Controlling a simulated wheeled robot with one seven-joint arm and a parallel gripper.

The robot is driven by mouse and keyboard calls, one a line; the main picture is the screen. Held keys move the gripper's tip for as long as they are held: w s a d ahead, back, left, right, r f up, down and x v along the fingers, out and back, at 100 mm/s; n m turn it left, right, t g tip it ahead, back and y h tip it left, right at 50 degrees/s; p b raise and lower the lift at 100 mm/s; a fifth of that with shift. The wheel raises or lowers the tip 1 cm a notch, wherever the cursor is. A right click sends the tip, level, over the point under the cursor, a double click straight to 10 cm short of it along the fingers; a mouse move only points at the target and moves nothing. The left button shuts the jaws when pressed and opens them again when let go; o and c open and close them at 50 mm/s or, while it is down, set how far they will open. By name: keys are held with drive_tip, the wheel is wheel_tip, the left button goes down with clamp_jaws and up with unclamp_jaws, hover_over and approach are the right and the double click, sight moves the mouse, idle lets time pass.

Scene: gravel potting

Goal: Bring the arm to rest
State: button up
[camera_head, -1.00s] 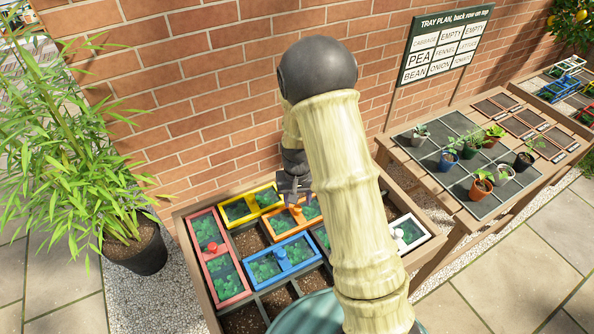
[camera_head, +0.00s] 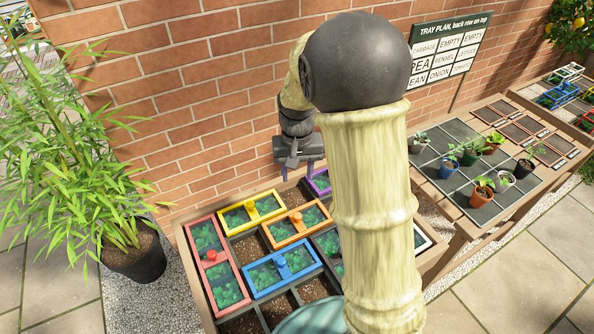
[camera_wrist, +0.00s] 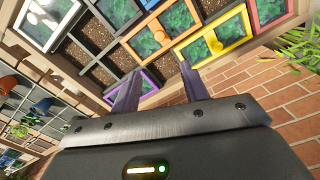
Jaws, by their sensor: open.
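My gripper (camera_head: 298,172) is raised above the back edge of the planting tray (camera_head: 187,262), near the brick wall. Its two fingers are apart with nothing between them; this also shows in the wrist view (camera_wrist: 158,88). My arm's pale upper part covers the right portion of the tray. In the tray are a red frame (camera_head: 236,292), a yellow frame (camera_head: 232,228), an orange frame (camera_head: 272,241), a blue frame (camera_head: 258,294) and a purple frame (camera_head: 314,186), with green plants inside them. The purple frame lies close to the gripper in the picture.
The brick wall (camera_head: 160,70) stands close behind. A potted bamboo (camera_head: 140,262) is at the left. A bench with several potted plants (camera_head: 481,197) is at the right, below a tray plan sign (camera_head: 446,48). A further table with coloured frames (camera_head: 560,95) is at the far right.

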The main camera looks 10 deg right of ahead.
idle(0.3)
drive_tip(key=s+d+r+n+t+p, duration=0.1)
drive_tip(key=s+d+r+t, duration=0.1)
drive_tip(key=s, duration=1.2)
drive_tip(key=shift+s+d+t, duration=0.25)
drive_tip(key=shift+d+t, duration=0.05)
drive_tip(key=shift+d, duration=0.2)
